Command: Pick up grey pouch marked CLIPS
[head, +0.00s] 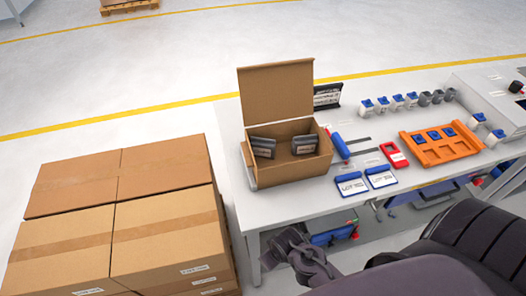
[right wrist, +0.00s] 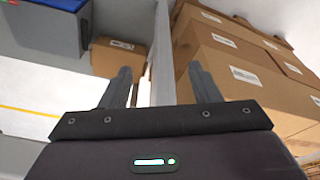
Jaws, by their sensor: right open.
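Two dark grey pouches with pale labels stand in the open cardboard box (head: 291,174) on the table: a left one (head: 263,147) leaning at the left wall, and a right one (head: 304,144). Their print is too small to read, so I cannot tell which is marked CLIPS. My right gripper (head: 290,246) is in front of the table's front edge, apart from the box and pouches. In the right wrist view its fingers (right wrist: 160,88) are spread with nothing between them. My left gripper is not in view.
Stacked cartons (head: 165,235) stand left of the table.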

